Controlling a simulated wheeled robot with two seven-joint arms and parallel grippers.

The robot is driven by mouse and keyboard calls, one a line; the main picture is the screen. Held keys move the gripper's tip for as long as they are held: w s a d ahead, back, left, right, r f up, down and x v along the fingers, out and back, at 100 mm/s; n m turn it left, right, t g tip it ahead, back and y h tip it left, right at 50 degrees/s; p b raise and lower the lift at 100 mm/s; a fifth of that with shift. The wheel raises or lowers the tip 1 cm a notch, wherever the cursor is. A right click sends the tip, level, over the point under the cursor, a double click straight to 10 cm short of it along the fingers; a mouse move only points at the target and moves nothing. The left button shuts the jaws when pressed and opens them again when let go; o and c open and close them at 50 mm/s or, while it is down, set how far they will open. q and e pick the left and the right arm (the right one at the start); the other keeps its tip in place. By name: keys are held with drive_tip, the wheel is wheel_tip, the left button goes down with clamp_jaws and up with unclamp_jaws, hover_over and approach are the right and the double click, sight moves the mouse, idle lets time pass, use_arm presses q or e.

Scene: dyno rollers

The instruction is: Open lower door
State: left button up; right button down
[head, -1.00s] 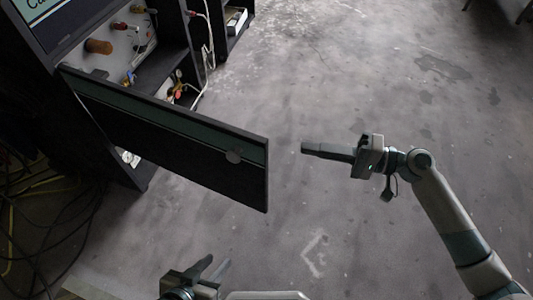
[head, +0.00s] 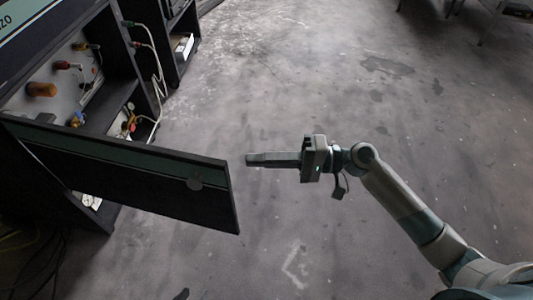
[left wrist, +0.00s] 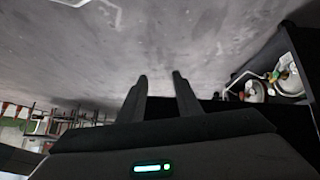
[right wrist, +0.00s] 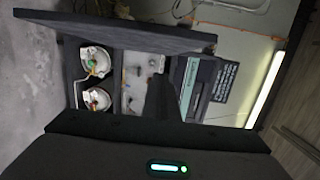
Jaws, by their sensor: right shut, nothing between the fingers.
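My right gripper (head: 248,160) is shut and empty, just right of the door's free upper corner, with a small gap in the picture. Its dark fingers show in the right wrist view (right wrist: 160,97), facing the cabinet interior. My left gripper is open and empty in the left wrist view (left wrist: 160,82); at most a dark tip shows at the head view's bottom edge.
Cabinet shelves hold gauges (right wrist: 95,60), fittings and an orange-brown cylinder (head: 41,90). A white hose (head: 155,75) hangs at the cabinet's side. Dark cables (head: 40,265) lie at lower left. The concrete floor (head: 330,90) is clear to the right.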

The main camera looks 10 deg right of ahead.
sight(227, 175)
use_arm(q)
drive_tip(key=shift+s+a+f+g+y+p, duration=0.15)
drive_tip(key=shift+s+a+g+y+p, duration=0.1)
drive_tip(key=shift+a+p, duration=0.15)
drive_tip(key=shift+s+a+f+g+y+p, duration=0.15)
drive_tip(key=shift+s+a+g+p, duration=0.15)
drive_tip(key=shift+a, duration=0.2)
use_arm(e)
drive_tip(key=shift+s+a, duration=0.4)
drive_tip(key=shift+a, duration=0.9)
drive_tip(key=shift+s+a, duration=0.4)
drive_tip(key=shift+a, duration=0.85)
drive_tip(key=shift+s+a, duration=0.4)
drive_tip(key=shift+a, duration=0.9)
